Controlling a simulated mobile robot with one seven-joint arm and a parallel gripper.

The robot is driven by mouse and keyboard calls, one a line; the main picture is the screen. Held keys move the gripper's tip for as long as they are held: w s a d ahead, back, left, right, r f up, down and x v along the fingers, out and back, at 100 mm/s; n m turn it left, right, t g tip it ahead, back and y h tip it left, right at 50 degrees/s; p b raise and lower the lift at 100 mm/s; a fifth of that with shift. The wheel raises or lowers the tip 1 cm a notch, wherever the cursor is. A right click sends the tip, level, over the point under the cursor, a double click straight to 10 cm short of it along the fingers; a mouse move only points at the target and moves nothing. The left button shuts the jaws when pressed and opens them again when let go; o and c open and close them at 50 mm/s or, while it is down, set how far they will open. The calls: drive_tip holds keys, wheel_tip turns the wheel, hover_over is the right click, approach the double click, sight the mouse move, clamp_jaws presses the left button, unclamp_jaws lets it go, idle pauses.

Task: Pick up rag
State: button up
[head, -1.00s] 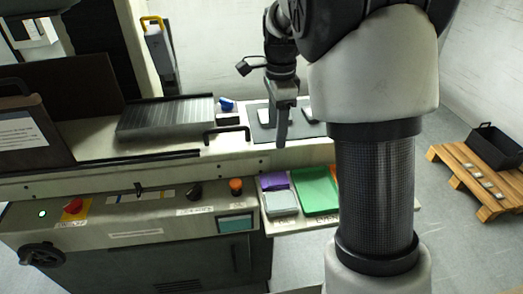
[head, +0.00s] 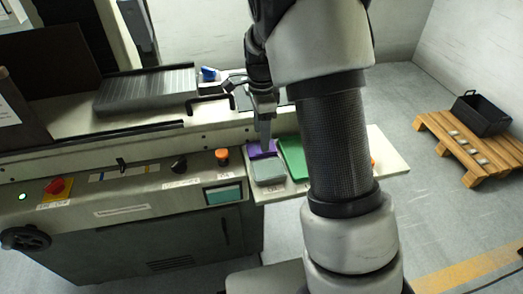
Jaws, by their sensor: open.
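A flat purple piece (head: 250,149) lies on the pale side shelf (head: 386,165), at its back left. I cannot tell for sure which of these is the rag. My gripper (head: 265,143) points down at the purple piece, its fingertips over or very close to it. The fingers show edge-on, and nothing is seen held between them. Whether they touch the purple piece is not clear.
The machine bed with a ridged grey plate (head: 147,88) and a blue-and-white object (head: 210,74) stands behind. The machine's control panel (head: 125,195) is to the left. A wooden pallet (head: 465,146) with a black crate (head: 482,115) stands on the floor at right.

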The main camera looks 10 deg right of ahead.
wheel_tip(320, 180, down, 4)
drive_tip(key=shift+w+f+b, duration=0.1)
drive_tip(key=shift+b, duration=0.3)
drive_tip(key=c, duration=0.8)
drive_tip(key=shift+r, duration=0.2)
wheel_tip(320, 180, up, 10)
drive_tip(key=p, duration=0.2)
drive_tip(key=shift+f, duration=0.1)
drive_tip(key=shift+o, duration=1.4)
drive_tip(key=shift+c, duration=1)
